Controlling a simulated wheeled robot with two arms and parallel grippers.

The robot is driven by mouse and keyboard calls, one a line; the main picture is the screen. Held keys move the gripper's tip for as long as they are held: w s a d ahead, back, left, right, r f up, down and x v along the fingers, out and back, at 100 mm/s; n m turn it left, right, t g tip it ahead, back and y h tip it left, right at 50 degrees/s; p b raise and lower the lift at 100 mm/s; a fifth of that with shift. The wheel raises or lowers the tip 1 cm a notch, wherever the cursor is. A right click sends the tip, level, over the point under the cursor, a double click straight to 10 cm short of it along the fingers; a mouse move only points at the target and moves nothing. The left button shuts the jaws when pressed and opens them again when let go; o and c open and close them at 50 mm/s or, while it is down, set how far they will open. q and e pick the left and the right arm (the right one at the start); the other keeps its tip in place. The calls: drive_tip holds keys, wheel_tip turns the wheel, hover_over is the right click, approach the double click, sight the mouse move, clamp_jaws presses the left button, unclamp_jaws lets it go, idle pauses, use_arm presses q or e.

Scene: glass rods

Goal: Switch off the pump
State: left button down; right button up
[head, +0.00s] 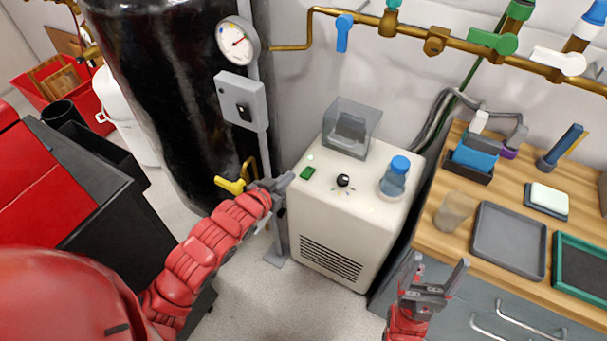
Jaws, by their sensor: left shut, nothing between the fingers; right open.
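A grey switch box (241,100) with a dark switch (243,111) on its front is fixed to a grey post beside the black tank. A white cabinet (330,222) with a front vent stands right of the post. On its top are a black knob (343,181) and a green rocker (308,172). No label shows which of these is the pump's; the switch positions are too small to tell. My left gripper (284,184) is shut and empty by the cabinet's left edge, below the switch box. My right gripper (434,277) is open and empty in front of the bench.
A clear box (351,128) and a blue-capped bottle (394,177) stand on the cabinet. A yellow valve handle (230,185) is close to my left gripper. A gauge (238,41) is above the switch box. The wooden bench (432,235) at right holds trays and a cup.

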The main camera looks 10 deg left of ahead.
use_arm(q)
drive_tip(key=b, duration=0.1)
hover_over(303, 183)
drive_tip(key=f, duration=0.3)
drive_tip(key=shift+w+d+f, duration=0.15)
drive_tip(key=shift+w+f, duration=0.05)
drive_tip(key=shift+f, duration=0.15)
wheel_tip(303, 183, down, 3)
drive_tip(key=shift+s+f, duration=0.1)
drive_tip(key=shift+f, duration=0.5)
